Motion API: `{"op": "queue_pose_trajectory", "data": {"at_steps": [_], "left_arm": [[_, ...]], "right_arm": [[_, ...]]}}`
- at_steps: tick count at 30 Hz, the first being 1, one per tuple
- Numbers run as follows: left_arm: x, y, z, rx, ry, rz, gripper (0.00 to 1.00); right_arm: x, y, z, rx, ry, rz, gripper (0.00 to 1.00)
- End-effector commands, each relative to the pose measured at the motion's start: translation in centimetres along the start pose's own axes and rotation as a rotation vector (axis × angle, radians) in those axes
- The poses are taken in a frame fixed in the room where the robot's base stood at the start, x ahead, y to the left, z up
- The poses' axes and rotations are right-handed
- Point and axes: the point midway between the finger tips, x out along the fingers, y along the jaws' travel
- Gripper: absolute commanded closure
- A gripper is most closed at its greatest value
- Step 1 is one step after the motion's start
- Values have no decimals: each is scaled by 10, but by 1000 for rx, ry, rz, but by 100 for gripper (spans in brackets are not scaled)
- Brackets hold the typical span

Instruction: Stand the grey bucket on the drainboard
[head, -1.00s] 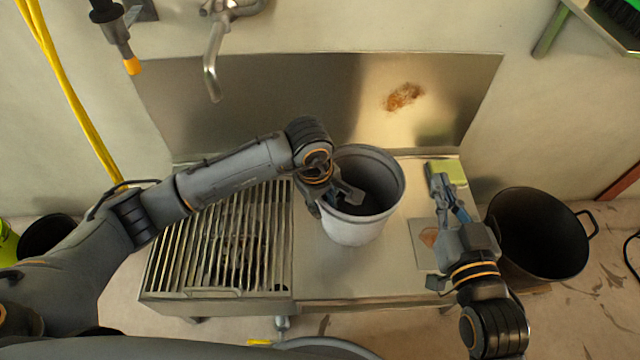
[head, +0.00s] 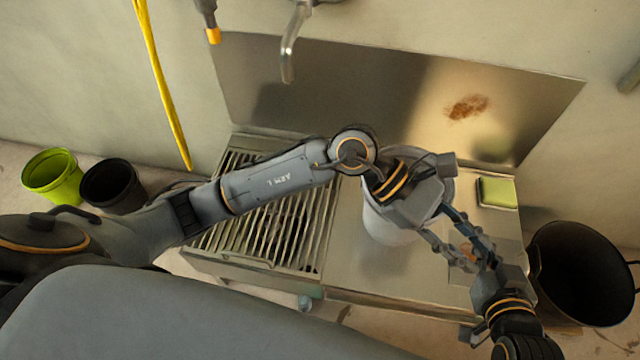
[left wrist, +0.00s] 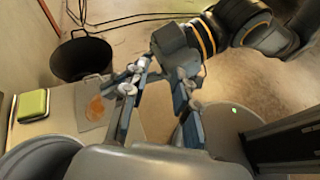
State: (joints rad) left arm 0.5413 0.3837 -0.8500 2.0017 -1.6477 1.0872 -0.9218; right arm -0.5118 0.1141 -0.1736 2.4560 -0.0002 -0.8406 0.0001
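The grey bucket (head: 390,228) stands upright on the flat steel surface (head: 360,272), right of the slatted grate (head: 262,235). My left gripper and wrist cover much of its mouth. Part of the bucket shows at lower left in the left wrist view (left wrist: 38,155). My left gripper (head: 474,254) reaches across the bucket to its right side; its fingers are spread and empty in the left wrist view (left wrist: 158,98). My right gripper (head: 486,264) is close in front of the left fingertips, right of the bucket. The fingers overlap in the picture, so its opening is unclear.
A green sponge (head: 497,192) lies at the back right of the steel surface. A black bucket (head: 580,275) stands beyond the right end. A tap (head: 292,45) hangs over the back. Green (head: 53,177) and black (head: 112,186) pots stand at left.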

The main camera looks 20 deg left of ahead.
Motion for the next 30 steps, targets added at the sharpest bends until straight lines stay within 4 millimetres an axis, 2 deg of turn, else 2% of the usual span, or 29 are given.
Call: {"op": "queue_pose_trajectory", "data": {"at_steps": [1,3,5,6,8,10,11,14,15,17,19,21,23,24,27,30], "left_arm": [[-1,-1,30,-106,-158,36,72],[-13,6,69,-272,-380,87,72],[-32,16,96,-424,-566,126,72],[-48,24,110,-527,-687,150,72],[-75,37,122,-691,-866,183,72],[-110,54,124,-888,-1070,217,72],[-125,60,121,-975,-1156,229,72],[-173,78,95,-1267,-1435,267,72],[-190,83,79,-1385,-1543,279,72],[-212,86,49,-1566,-1704,295,72],[-231,82,9,-1776,-1886,311,72],[-243,71,-35,-1986,-2060,325,72],[-246,56,-70,-2159,-2201,333,72],[-246,44,-91,2134,2151,-320,72],[-238,13,-132,1958,1927,-276,72],[-229,-13,-157,1836,1773,-249,72]], "right_arm": [[0,0,0,0,0,0,100],[0,0,0,0,0,0,100],[0,0,0,0,0,0,100],[0,0,0,0,0,0,100],[0,0,0,0,1,-1,100],[0,0,0,0,1,-1,100],[0,0,0,0,1,-1,100],[0,0,0,0,1,-1,100],[0,0,0,0,1,-1,100],[0,0,0,0,1,-1,100],[0,0,0,0,1,-1,100],[0,0,0,0,1,-1,100],[0,0,0,0,1,-1,100],[0,0,0,0,0,-1,100],[0,0,0,0,0,-1,100],[0,0,0,0,0,-1,100]]}}
